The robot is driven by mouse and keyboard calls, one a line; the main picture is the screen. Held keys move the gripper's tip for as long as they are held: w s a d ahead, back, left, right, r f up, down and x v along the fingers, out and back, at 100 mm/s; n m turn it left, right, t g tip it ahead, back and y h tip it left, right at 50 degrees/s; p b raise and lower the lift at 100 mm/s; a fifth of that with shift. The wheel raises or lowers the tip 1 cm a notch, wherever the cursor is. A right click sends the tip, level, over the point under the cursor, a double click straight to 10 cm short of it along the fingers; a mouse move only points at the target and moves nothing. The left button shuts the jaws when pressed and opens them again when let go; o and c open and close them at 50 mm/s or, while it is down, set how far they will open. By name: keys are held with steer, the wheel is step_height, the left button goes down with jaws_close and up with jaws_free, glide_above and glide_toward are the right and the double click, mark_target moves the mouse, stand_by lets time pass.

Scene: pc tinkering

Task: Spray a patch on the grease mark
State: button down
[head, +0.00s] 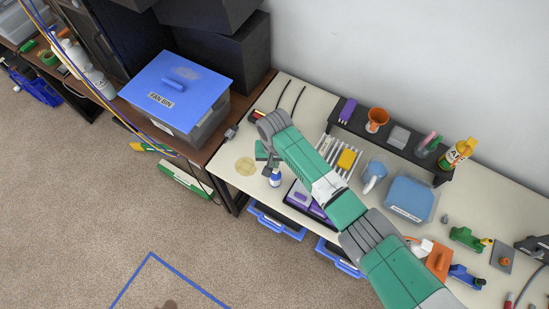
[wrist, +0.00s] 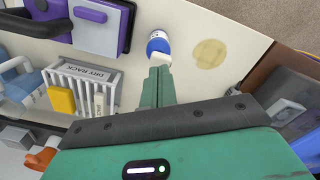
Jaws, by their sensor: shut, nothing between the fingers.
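The grease mark (head: 245,166) is a round tan stain on the cream bench top near its left end; it also shows in the wrist view (wrist: 210,54). A small blue and white bottle (head: 275,179) stands right of the mark, near the bench's front edge. In the wrist view the bottle (wrist: 158,43) is just beyond my fingertips. My gripper (wrist: 158,72) is shut with its green fingers together and empty, pointing at the bottle. I cannot tell whether the tips touch it. In the head view my gripper (head: 265,155) is partly hidden by my wrist.
A white dry rack (wrist: 88,85) with a yellow block stands beside my gripper. A purple item (head: 306,199) lies near the front edge. The blue-lidded fan bin (head: 180,90) stands to the left. A dark shelf (head: 360,127) with a spray bottle (head: 457,153) runs along the back.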

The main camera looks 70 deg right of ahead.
steer(key=shift+f+b, duration=0.8)
steer(key=shift+f, duration=0.35)
stand_by(0.4)
steer(key=shift+r+p, duration=1.35)
steer(key=shift+p, duration=0.1)
steer(key=shift+f+b, duration=1)
steer(key=shift+f, duration=0.35)
steer(key=shift+r, duration=0.2)
steer(key=shift+r+p, duration=1.1)
steer(key=shift+p, duration=0.25)
